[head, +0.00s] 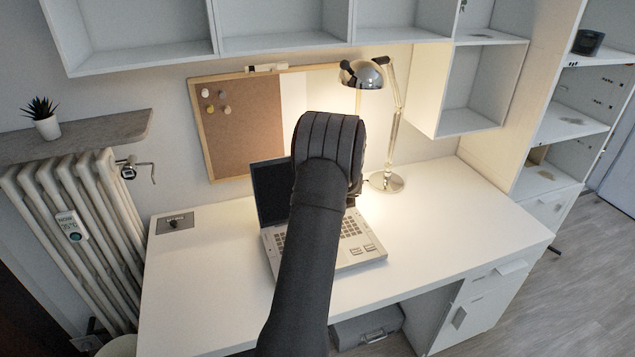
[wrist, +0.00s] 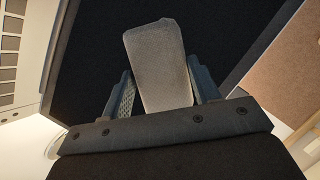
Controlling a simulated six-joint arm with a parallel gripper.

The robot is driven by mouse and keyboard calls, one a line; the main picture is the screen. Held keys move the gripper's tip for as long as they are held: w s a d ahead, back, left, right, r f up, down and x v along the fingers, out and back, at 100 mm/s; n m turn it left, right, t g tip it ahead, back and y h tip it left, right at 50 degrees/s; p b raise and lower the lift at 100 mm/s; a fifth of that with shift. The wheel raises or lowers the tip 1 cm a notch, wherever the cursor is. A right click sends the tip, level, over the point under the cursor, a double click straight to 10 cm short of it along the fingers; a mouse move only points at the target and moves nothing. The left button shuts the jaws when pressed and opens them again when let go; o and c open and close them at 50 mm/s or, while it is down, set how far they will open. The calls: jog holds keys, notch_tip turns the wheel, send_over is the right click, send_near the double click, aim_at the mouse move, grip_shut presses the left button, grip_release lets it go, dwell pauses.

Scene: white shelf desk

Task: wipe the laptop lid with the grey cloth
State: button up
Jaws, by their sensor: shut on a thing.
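The laptop (head: 360,240) stands open on the white desk, its dark lid (head: 268,193) raised. My arm hides much of the lid and keyboard in the head view. In the wrist view the dark lid (wrist: 90,60) fills the space behind my gripper. My gripper (wrist: 163,88) is shut on the grey cloth (wrist: 158,60), which sticks out past both fingers toward the lid. I cannot tell whether the cloth touches the lid. The fingers and cloth are hidden behind my arm in the head view.
A chrome desk lamp (head: 388,181) stands just right of my arm. A corkboard (head: 240,130) leans at the wall behind the laptop. White shelves (head: 285,43) hang above.

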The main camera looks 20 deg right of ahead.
jog(key=shift+a, duration=0.2)
jog(key=shift+s+r, duration=0.25)
jog(key=shift+s, duration=0.7)
jog(key=shift+s+r, duration=0.25)
jog(key=shift+s, duration=0.75)
jog(key=shift+s+r, duration=0.25)
jog(key=shift+s, duration=0.7)
jog(key=shift+s, duration=0.1)
jog(key=s, duration=0.2)
jog(key=shift+s+r, duration=0.35)
jog(key=shift+r, duration=0.05)
jog(key=s+a+r, duration=0.1)
jog(key=s+a, duration=0.1)
jog(key=a, duration=1.1)
jog(key=s+a+r, duration=0.2)
jog(key=a, duration=1.2)
jog(key=shift+s, duration=0.15)
